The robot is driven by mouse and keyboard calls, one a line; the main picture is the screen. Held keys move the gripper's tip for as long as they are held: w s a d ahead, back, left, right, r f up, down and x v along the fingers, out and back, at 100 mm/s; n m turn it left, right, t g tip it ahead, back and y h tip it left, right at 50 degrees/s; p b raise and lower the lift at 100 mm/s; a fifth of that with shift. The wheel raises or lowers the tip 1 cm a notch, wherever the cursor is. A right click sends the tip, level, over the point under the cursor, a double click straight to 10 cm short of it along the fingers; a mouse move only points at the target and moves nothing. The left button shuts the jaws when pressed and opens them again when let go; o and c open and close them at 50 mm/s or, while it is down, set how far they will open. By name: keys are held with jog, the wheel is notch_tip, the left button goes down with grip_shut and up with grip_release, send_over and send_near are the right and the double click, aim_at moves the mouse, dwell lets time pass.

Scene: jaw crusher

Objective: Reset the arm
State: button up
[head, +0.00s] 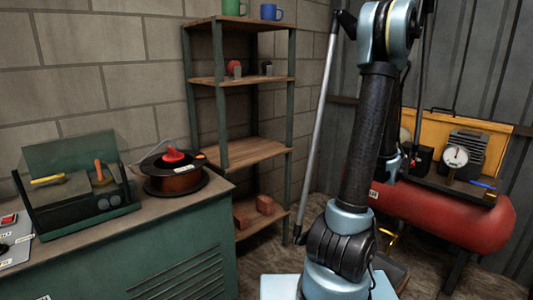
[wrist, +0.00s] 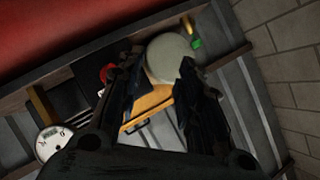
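My arm (head: 365,150) rises from its pale blue base at the lower right of the head view, bends at the top edge and comes down again behind itself. My gripper (wrist: 160,58) shows in the wrist view as two dark fingers spread apart. Nothing is visibly held between them. Through the gap I see a yellow panel (wrist: 152,108) and a pale round thing (wrist: 170,60), seemingly beyond the fingertips. In the head view my gripper cannot be made out behind the arm.
A red compressor tank (head: 455,215) with a gauge (head: 456,157) stands right of my arm. A grey pole (head: 320,120) leans close on its left. A wooden shelf (head: 255,152) and a green cabinet (head: 185,262) with a cable reel (head: 172,177) stand further left.

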jog(key=s+a+r+n+g+y, duration=0.1)
jog(key=s+a+n+g+y, duration=0.25)
jog(key=a, duration=0.95)
jog(key=s+a+n+g+y, duration=0.15)
jog(key=s+a+n, duration=0.35)
jog(key=a, duration=0.8)
jog(key=s+a+f+n+g, duration=0.1)
jog(key=s+a, duration=0.2)
jog(key=s, duration=0.5)
jog(key=s+a+f+n+g, duration=0.2)
jog(key=s+a, duration=0.1)
jog(key=s, duration=0.6)
jog(key=s+a+f+n+g, duration=0.2)
jog(key=s+a, duration=0.2)
jog(key=s, duration=0.5)
jog(key=shift+f, duration=0.15)
